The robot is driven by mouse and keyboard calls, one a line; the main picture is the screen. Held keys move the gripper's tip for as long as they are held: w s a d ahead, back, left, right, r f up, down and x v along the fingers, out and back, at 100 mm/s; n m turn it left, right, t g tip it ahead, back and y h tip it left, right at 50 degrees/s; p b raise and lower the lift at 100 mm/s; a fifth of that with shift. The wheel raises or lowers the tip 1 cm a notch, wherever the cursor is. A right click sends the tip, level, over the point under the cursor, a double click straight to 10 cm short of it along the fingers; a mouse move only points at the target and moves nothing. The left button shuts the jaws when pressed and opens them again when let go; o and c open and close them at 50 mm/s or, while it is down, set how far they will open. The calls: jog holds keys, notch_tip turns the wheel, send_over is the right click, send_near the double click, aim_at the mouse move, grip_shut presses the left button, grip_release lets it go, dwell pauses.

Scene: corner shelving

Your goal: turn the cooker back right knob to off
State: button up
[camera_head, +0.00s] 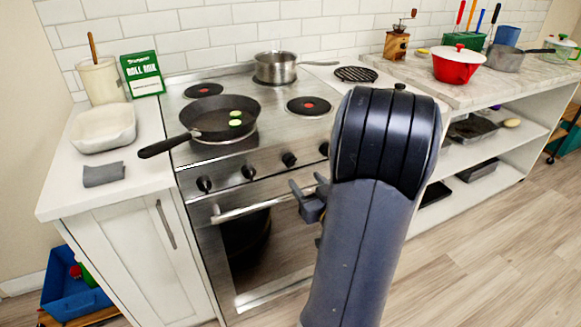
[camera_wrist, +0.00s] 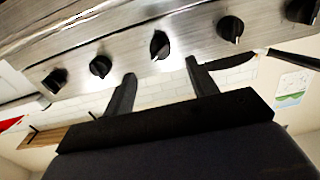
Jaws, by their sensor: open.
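The cooker (camera_head: 235,220) has a row of black knobs along its front panel. In the head view I see a left knob (camera_head: 204,183), a second (camera_head: 248,171), a middle one (camera_head: 289,159) and a fourth (camera_head: 324,149), partly beside my arm. The wrist view shows the row from below, with the middle knob (camera_wrist: 160,45) beyond the space between my fingers, its pointer angled unlike its neighbours. I cannot tell which knob is the back right one. My gripper (camera_head: 306,200) is open and empty, in front of the panel and apart from the knobs; its fingers also show in the wrist view (camera_wrist: 161,84).
A frying pan (camera_head: 205,122) with green slices sits on the front left hob plate. A saucepan (camera_head: 275,68) stands at the back right. The oven handle (camera_head: 245,211) sticks out below the knobs. My arm hides the cooker's right front.

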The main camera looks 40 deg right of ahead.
aim_at(293, 165)
jog(key=x, duration=0.8)
jog(key=c, duration=1)
jog(key=shift+o, duration=0.2)
jog(key=shift+f+b, duration=0.1)
jog(key=shift+b, duration=0.2)
